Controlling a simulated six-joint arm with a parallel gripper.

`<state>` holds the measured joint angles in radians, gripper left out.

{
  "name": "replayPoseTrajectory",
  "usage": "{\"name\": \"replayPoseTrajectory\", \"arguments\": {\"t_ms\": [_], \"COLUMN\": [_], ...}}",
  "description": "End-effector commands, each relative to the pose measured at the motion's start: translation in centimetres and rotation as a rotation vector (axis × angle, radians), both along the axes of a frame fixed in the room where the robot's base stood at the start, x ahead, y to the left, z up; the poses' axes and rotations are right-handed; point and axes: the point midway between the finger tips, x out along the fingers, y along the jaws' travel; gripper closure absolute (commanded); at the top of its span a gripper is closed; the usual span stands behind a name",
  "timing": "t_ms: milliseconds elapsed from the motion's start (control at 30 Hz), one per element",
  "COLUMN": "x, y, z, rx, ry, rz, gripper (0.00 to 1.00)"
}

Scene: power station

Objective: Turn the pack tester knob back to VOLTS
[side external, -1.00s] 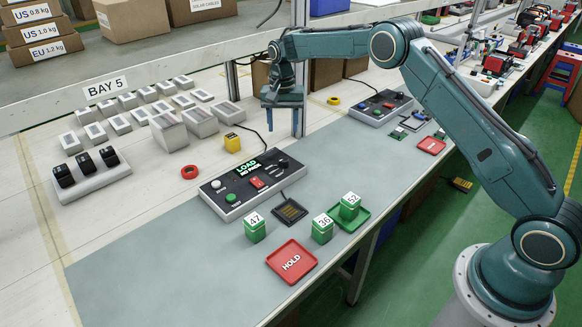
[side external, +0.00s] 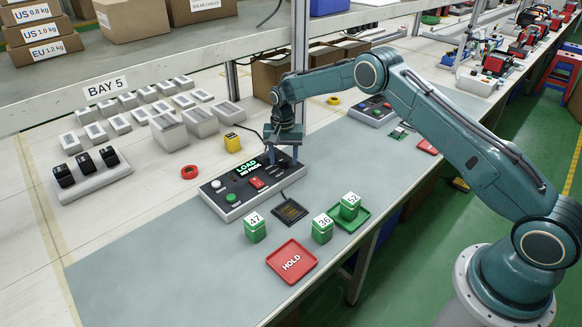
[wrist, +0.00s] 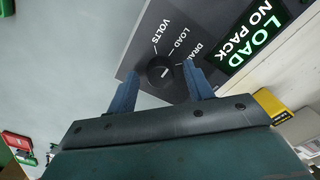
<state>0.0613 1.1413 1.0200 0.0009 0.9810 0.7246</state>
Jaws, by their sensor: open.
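The pack tester (side external: 222,207) is a dark panel in a light case on the bench, and its green display (side external: 247,167) reads LOAD NO PACK. The black round knob (wrist: 160,73) shows in the wrist view, with the labels VOLTS, LOAD and DRAIN partly visible around it. A small white mark shows on the knob, but I cannot tell surely which label it points at. My gripper (wrist: 158,72) is open and empty, with one blue finger on each side of the knob. In the side view my gripper (side external: 284,156) is low over the tester's right end.
A dark slotted pad (side external: 290,210) lies in front of the tester. Green packs marked 47 (side external: 255,229), 36 (side external: 322,230) and 52 (side external: 350,206) stand nearby, the last on a green tray (side external: 363,217). A red HOLD tray (side external: 292,262) is in front. A shelf post (side external: 299,60) rises behind.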

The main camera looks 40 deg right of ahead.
Motion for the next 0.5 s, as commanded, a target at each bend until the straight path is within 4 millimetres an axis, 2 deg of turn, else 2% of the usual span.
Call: {"name": "replayPoseTrajectory", "arguments": {"t_ms": [267, 500], "x": [0.01, 0.01], "y": [0.0, -0.01], "z": [-0.1, -0.1], "rx": [0.0, 0.0], "ry": [0.0, 0.0], "rz": [0.0, 0.0], "gripper": [0.48, 0.93]}}
